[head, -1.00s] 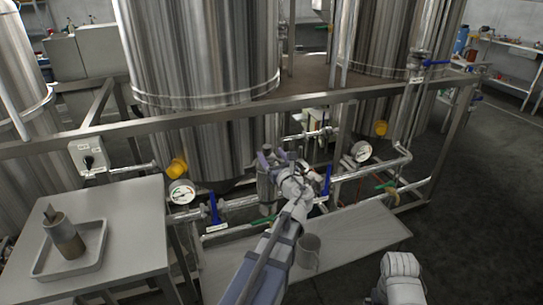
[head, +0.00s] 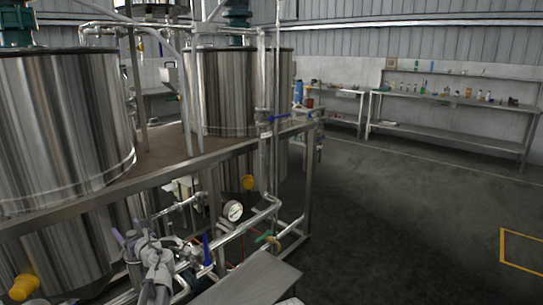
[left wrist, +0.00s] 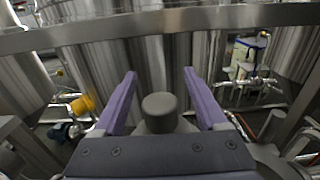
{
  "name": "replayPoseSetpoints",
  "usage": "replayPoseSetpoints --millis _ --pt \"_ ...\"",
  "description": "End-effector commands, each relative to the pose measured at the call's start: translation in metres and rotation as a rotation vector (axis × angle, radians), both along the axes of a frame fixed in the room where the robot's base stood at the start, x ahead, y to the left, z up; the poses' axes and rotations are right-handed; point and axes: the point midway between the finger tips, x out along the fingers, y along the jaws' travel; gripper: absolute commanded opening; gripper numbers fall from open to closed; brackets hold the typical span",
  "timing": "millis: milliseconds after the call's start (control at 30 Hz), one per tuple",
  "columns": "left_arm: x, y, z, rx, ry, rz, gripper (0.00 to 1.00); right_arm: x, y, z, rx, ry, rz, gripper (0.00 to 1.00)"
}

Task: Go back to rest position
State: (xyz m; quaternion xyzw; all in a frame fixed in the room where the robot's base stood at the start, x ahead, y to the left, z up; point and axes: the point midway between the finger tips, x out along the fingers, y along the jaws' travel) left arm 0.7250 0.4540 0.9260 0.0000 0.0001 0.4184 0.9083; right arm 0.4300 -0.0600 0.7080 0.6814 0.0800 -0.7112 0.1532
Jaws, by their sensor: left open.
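My left gripper (head: 130,231) shows at the lower left of the head view, with its purple fingers pointing up beside the pipes under the tanks. In the left wrist view its two fingers (left wrist: 160,80) are spread apart and nothing is clamped between them. A round grey end (left wrist: 160,109) shows between the finger bases; I cannot tell what it belongs to. My right gripper is in neither view.
Steel tanks (head: 66,125) stand on a metal frame (head: 160,168) close by. A pressure gauge (head: 233,211), blue-handled valves and pipes (head: 240,232) run below it. A low bench (head: 250,281) lies in front. Open floor (head: 400,215) extends right, towards shelves (head: 460,100) at the wall.

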Motion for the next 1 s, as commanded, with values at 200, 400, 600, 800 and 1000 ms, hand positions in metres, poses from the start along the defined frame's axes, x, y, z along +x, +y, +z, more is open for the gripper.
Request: replayPoseSetpoints --millis 200,400,600,800,1000 --pt "-0.001 0.0 0.001 0.0 0.0 0.0 0.75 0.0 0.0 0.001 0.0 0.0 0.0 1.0" --pt "-0.001 0.0 -0.001 0.0 0.0 0.001 0.75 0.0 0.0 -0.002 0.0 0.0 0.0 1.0" --pt "-0.006 -0.006 -0.008 0.0 0.0 0.0 0.75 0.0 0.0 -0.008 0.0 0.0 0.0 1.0" --pt "-0.025 -0.028 -0.007 0.0 0.0 -0.002 0.75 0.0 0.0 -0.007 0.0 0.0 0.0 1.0" --pt "-0.05 -0.056 -0.007 0.0 0.0 -0.002 0.75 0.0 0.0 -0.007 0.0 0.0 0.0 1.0"
